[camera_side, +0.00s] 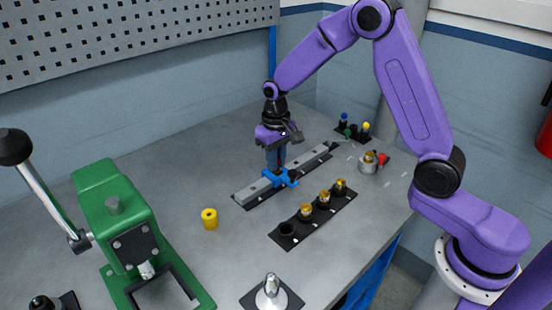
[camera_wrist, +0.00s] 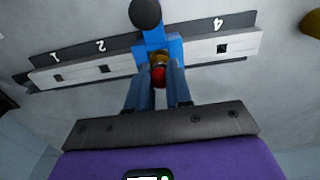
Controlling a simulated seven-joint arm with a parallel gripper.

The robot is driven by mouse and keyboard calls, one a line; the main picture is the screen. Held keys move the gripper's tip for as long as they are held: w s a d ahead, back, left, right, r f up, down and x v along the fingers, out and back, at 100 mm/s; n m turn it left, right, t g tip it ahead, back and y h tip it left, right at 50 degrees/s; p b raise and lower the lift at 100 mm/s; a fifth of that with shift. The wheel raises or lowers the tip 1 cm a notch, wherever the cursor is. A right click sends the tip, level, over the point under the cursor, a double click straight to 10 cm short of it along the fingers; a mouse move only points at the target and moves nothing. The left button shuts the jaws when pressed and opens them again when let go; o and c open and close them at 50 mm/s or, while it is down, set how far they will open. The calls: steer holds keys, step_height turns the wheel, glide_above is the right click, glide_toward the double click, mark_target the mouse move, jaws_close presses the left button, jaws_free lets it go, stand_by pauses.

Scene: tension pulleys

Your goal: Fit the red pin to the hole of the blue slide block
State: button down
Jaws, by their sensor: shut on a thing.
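The blue slide block (camera_side: 281,178) straddles the grey rail on the table. In the wrist view the block (camera_wrist: 172,45) sits between the marks 2 and 4 and covers the place between them. My gripper (camera_side: 276,165) points down right above the block. In the wrist view its two blue-grey fingers (camera_wrist: 159,82) are shut on the red pin (camera_wrist: 158,75), of which only a red rounded end shows. A gold ring (camera_wrist: 160,58) shows between the red end and the block. The block's hole is hidden, and I cannot tell whether the pin is in it.
The rail (camera_side: 255,190) has square holes. A black tray (camera_side: 300,238) in front holds several gold-topped parts, with one empty socket. A yellow cylinder (camera_side: 209,218), a green lever press (camera_side: 125,225) and a silver cone (camera_side: 271,290) stand left and front. A small pin rack (camera_side: 352,132) is behind.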

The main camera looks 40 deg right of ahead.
steer(key=shift+f, duration=0.4)
stand_by(0.3)
steer(key=c, duration=1)
jaws_free()
steer(key=shift+o, duration=0.2)
step_height(320, 180, up, 17)
steer(key=shift+r, duration=0.2)
steer(key=s+f+n, duration=0.3)
steer(key=s+n, duration=0.3)
steer(key=s, duration=1)
steer(key=s+f+n, duration=0.4)
steer(key=s+n, duration=0.2)
steer(key=s, duration=1.1)
steer(key=shift+s+d+f+n, duration=0.2)
steer(key=shift+d+n, duration=0.1)
steer(key=shift+d, duration=0.05)
